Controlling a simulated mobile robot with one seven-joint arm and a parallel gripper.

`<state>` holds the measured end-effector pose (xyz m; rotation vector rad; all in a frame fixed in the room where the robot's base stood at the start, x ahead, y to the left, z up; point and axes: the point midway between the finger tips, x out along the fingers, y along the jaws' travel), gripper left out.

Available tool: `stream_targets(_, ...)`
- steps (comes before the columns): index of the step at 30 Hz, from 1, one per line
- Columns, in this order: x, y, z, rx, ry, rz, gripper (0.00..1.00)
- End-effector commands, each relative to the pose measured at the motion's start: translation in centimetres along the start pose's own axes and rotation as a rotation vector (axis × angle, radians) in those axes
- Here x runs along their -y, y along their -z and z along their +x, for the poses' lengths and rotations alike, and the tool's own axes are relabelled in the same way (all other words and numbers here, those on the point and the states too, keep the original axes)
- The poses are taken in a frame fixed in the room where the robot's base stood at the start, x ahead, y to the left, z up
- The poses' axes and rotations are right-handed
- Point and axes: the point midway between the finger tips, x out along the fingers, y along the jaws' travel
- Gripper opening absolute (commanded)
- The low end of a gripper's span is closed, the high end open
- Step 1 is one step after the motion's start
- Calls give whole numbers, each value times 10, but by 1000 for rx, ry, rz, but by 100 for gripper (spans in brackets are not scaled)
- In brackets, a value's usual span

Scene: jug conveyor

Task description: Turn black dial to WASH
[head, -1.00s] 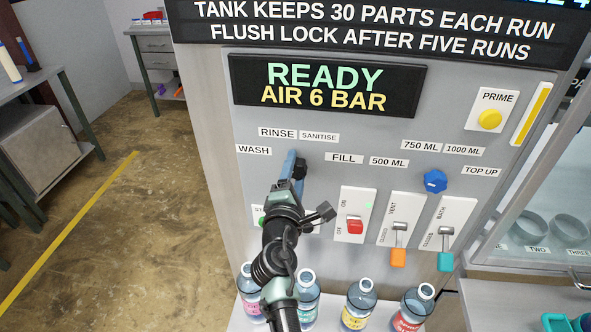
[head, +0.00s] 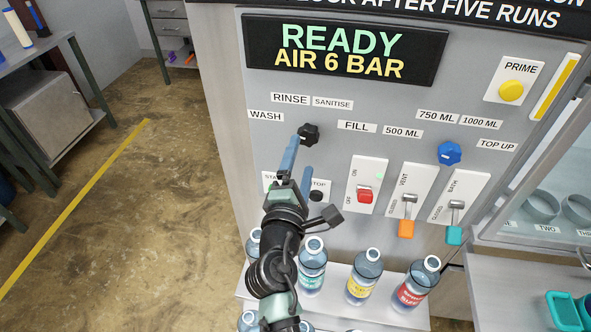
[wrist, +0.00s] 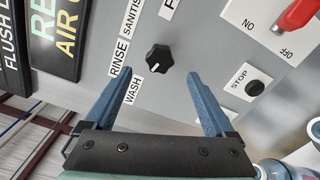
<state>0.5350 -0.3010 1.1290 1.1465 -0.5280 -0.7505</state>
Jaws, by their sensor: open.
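The black dial (head: 308,133) is on the grey panel, below the RINSE (head: 290,98) and SANITISE (head: 333,102) labels and right of the WASH label (head: 266,115). In the wrist view the dial (wrist: 158,58) shows a small white mark on its lower-left side, on the side of the WASH label (wrist: 132,90); its exact setting is hard to tell. My gripper (head: 299,160) is open, just below the dial in the head view. In the wrist view the dial appears just beyond the gap between my blue fingertips (wrist: 161,74), with nothing between the fingers.
STOP button (head: 316,196), red switch (head: 365,195), orange-tipped VENT lever (head: 407,228) and teal-tipped BATH lever (head: 455,234) are below and right. A blue dial (head: 449,152) is further right. Bottles (head: 364,275) stand on a shelf below. Floor at left is open.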

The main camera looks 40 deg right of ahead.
Motion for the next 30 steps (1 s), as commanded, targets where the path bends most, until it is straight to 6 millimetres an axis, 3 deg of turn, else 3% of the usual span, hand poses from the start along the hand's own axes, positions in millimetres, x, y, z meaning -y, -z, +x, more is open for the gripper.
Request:
stream_targets(3,2,2,-23,-3,-1,-1,89)
stream_targets(10,1,1,-49,-1,0,-1,89)
stream_targets(30,-1,0,-54,-1,-1,3,89)
